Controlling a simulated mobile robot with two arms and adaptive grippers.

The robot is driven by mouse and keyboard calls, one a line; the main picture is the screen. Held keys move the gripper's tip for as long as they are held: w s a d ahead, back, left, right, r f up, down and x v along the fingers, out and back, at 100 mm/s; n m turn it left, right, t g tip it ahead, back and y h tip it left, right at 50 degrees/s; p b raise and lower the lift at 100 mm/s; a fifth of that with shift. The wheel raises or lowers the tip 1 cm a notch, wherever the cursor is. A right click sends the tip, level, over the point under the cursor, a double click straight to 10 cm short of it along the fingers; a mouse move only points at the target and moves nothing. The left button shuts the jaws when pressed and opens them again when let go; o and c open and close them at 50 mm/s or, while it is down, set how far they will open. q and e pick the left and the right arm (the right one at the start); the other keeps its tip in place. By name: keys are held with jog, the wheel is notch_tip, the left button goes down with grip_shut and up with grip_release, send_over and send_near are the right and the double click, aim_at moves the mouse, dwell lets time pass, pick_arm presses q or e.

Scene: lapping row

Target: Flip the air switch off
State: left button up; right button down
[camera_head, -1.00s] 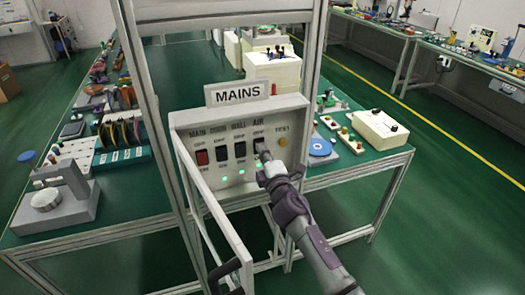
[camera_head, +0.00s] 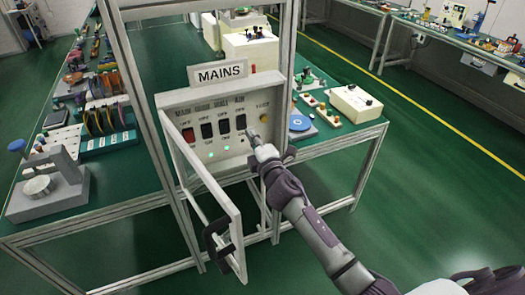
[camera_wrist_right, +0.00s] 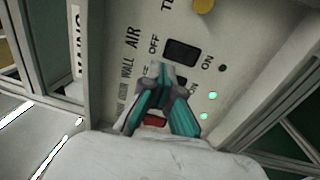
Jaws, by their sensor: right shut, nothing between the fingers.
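The white MAINS panel (camera_head: 179,100) faces me with its hinged door open. The black AIR switch (camera_head: 241,122) is the rightmost of its row of switches. It also shows in the wrist view (camera_wrist_right: 181,52), between the OFF and ON labels; the small lamp (camera_wrist_right: 222,68) beside it is dark. My right gripper (camera_head: 251,134) is shut and empty, its tip just below and right of the AIR switch. In the wrist view its teal fingers (camera_wrist_right: 165,76) meet near the switch and partly cover the neighbouring switch; contact with the panel cannot be judged. My left gripper is not in view.
A yellow knob (camera_head: 264,118) sits right of the AIR switch. Green lamps (camera_head: 227,147) glow below other switches. The open door's black handle (camera_head: 215,242) juts toward me, left of my right arm. Metal frame posts (camera_head: 285,70) flank the panel. Floor at right is clear.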

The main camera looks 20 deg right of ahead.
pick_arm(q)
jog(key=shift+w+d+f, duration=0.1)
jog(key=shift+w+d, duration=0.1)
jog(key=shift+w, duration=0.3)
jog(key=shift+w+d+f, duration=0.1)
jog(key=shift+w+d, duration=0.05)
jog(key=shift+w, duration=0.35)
pick_arm(e)
jog(key=s, duration=0.6)
jog(key=shift+s+d+r, duration=0.2)
jog(key=shift+s+d, duration=0.15)
